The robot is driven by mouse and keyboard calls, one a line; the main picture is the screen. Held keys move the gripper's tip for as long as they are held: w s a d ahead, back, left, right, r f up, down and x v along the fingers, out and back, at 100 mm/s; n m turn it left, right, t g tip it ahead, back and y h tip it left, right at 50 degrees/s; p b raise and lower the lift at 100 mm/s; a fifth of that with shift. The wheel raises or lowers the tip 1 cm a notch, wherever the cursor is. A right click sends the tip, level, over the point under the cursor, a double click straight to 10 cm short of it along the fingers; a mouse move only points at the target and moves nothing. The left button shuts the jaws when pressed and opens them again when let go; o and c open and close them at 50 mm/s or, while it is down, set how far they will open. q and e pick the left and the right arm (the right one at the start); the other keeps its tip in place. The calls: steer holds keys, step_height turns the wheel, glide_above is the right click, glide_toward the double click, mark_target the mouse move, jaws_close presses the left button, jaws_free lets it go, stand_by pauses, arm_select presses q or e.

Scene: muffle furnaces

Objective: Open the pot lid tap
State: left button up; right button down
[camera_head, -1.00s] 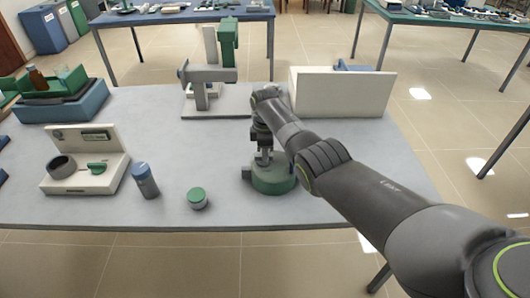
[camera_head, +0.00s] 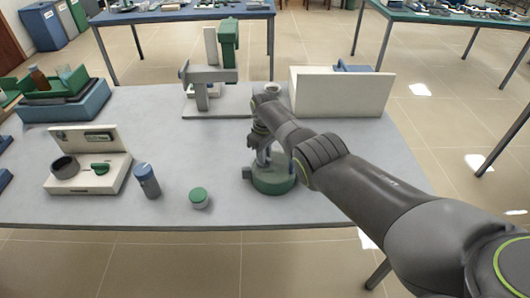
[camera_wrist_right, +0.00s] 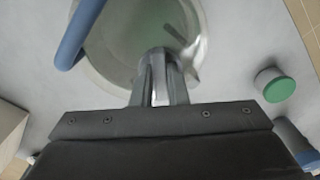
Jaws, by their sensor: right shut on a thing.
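The pot (camera_head: 272,183) stands on the table to the right of the middle, with a green lower part and a clear glassy upper part under my arm. It also shows in the right wrist view (camera_wrist_right: 110,62), seen from above as a round glassy body with a pale rim. My right gripper (camera_head: 263,158) is over the pot. In the wrist view its fingers (camera_wrist_right: 160,68) are shut at the top of the lid, seemingly on the lid tap, which they mostly hide. My left gripper is out of view.
A green-capped jar (camera_head: 198,198) and a blue-topped bottle (camera_head: 146,180) stand left of the pot. A white stand (camera_head: 88,175) is at the left. A grey-green device (camera_head: 208,90) and a white box (camera_head: 340,93) stand behind.

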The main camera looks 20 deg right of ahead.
steer(key=m, duration=0.4)
steer(key=shift+a+r+m, duration=0.1)
steer(key=shift+m, duration=0.2)
steer(key=shift+m+p, duration=0.35)
steer(key=shift+m, duration=1.95)
steer(key=shift+a, duration=0.1)
steer(key=c, duration=1.4)
jaws_free()
steer(key=shift+c, duration=0.2)
step_height(320, 180, up, 6)
steer(key=p, duration=0.3)
steer(key=shift+r, duration=0.2)
step_height(320, 180, up, 11)
steer(key=b, duration=0.1)
steer(key=shift+f, duration=0.1)
